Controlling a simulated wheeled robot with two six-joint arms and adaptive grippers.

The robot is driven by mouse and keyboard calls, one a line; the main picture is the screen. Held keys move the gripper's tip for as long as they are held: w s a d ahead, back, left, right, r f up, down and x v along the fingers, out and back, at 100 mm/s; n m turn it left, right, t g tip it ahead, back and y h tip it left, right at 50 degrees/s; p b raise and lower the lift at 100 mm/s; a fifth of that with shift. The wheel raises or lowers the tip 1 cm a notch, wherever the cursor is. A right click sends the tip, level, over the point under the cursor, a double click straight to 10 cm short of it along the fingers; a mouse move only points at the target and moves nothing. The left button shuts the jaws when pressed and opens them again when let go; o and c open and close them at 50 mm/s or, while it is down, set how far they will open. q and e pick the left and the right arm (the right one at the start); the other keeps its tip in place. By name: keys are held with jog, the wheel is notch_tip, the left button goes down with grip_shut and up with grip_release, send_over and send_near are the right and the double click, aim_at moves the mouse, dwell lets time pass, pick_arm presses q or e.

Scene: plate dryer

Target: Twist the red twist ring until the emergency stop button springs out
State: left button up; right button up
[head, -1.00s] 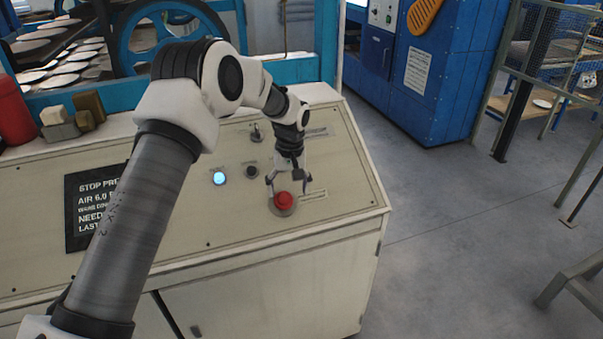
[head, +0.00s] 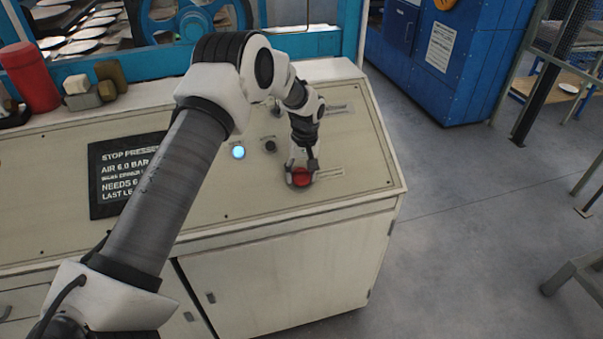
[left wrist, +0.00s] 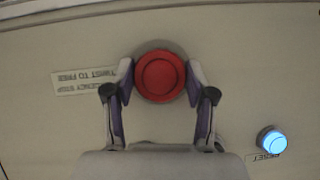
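The red twist ring of the emergency stop button (head: 302,178) sits on a grey collar on the sloping panel. In the left wrist view, the round red ring (left wrist: 160,77) lies between the two fingertips. My left gripper (head: 302,168) comes down on it from above. The left gripper's fingers (left wrist: 160,80) stand on both sides of the ring, close against it, and look shut on it. A label (left wrist: 84,81) beside the button reads upside down in the left wrist view. My right gripper is not in view.
A lit reset button (head: 238,152) and a dark knob (head: 270,146) are on the panel (head: 245,195) left of the stop button. A black sign (head: 125,170) lies further left. A red cylinder (head: 30,78) and small blocks stand at the back left.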

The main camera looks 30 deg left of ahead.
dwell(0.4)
pick_arm(q)
jog(key=m+y, duration=0.1)
jog(key=m, duration=0.2)
jog(key=shift+d+g, duration=0.1)
jog(key=shift+g, duration=0.3)
jog(key=shift+f+m+g+y, duration=0.1)
jog(key=shift+m+g+y, duration=0.3)
jog(key=shift+m+y, duration=1)
jog(key=shift+m+h, duration=0.3)
jog(key=shift+m, duration=0.1)
jog(key=o, duration=1.2)
jog(key=shift+w, duration=0.1)
jog(key=shift+c, duration=0.2)
jog(key=v, duration=1.2)
